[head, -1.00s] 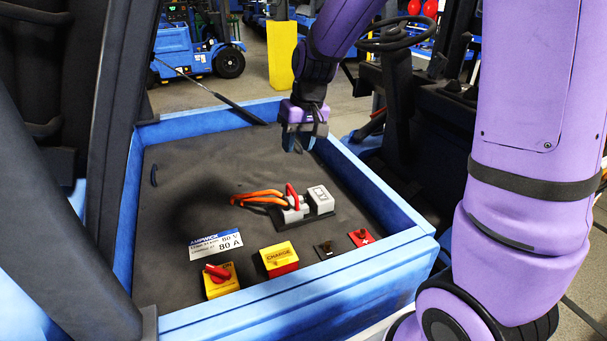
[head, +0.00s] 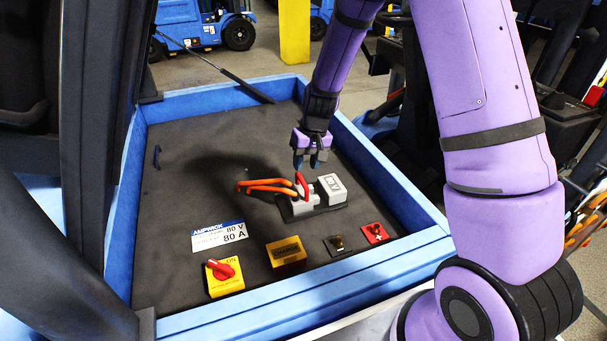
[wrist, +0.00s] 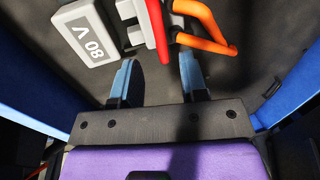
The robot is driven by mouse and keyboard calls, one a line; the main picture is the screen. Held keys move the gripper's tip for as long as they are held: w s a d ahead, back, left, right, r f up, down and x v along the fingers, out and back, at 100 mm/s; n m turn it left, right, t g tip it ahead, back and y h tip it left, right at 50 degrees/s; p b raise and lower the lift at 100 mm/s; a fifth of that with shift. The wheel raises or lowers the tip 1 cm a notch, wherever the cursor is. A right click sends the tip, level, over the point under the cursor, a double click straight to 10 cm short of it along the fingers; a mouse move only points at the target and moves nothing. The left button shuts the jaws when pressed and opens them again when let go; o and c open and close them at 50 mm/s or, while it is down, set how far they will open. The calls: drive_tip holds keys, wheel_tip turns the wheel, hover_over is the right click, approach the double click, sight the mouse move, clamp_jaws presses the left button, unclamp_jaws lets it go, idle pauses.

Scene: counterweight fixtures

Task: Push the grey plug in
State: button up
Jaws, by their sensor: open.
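The grey plug (head: 304,204) has a red handle and orange cables leaving it to the left. It lies on a black base beside the light grey socket block (head: 332,189), with a narrow dark gap between them. The wrist view shows part of the plug (wrist: 129,10) and its red handle (wrist: 157,30) at the top, and the socket block marked 80 V (wrist: 86,34) to the left. My gripper (head: 307,163) is open and empty, with its blue fingers pointing down just above the red handle. In the wrist view the fingers (wrist: 158,80) are apart below the handle.
A blue-walled tray (head: 395,192) surrounds the dark floor. Orange cables (head: 268,186) lie left of the plug.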

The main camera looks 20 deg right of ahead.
sight(302, 178)
drive_tip(key=shift+a+f, duration=0.25)
drive_tip(key=shift+f, duration=0.85)
drive_tip(key=shift+a+f, duration=0.2)
drive_tip(key=shift+f, duration=0.9)
drive_tip(key=shift+d, duration=0.1)
clamp_jaws()
